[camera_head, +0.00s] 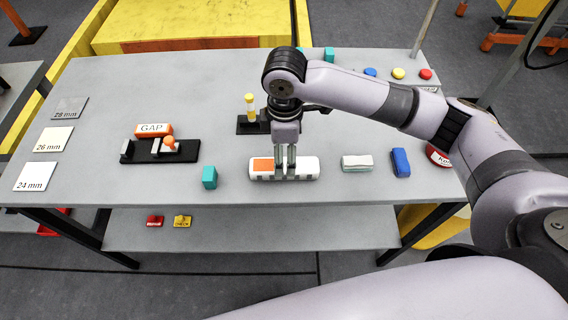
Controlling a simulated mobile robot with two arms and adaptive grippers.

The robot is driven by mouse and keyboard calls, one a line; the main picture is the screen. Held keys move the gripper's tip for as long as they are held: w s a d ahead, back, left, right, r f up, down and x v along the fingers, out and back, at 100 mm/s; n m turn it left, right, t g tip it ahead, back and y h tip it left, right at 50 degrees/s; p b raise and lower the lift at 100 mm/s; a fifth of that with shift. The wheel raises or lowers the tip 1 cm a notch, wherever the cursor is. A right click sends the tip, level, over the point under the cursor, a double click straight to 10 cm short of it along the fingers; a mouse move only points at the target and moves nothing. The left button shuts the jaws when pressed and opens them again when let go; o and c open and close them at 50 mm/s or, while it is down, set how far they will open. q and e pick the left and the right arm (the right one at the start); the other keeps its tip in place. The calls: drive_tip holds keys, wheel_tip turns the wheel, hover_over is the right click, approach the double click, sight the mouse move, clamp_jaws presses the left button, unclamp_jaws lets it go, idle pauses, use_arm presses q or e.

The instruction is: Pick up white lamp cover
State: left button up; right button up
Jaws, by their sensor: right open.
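A long white rounded piece (308,167) with an orange patch on its left half lies near the front edge of the grey table; it looks like the lamp cover part. My right gripper (286,172) points straight down over its middle. The fingers are open with a narrow gap, and they hide the piece's centre. I cannot tell whether they touch it. A smaller whitish block (357,162) lies to the right. My left gripper is not in view.
A black GAP fixture (182,151) stands left. A yellow post (250,106) stands behind my gripper.

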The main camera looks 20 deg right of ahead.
sight(308, 167)
drive_tip(key=shift+s+f, duration=0.15)
drive_tip(key=shift+f, duration=0.3)
drive_tip(key=f, duration=0.3)
drive_tip(key=f+p, duration=0.1)
drive_tip(key=f, duration=0.1)
drive_tip(key=shift+w, duration=0.25)
drive_tip(key=shift+c, duration=0.2)
drive_tip(key=c, duration=1.2)
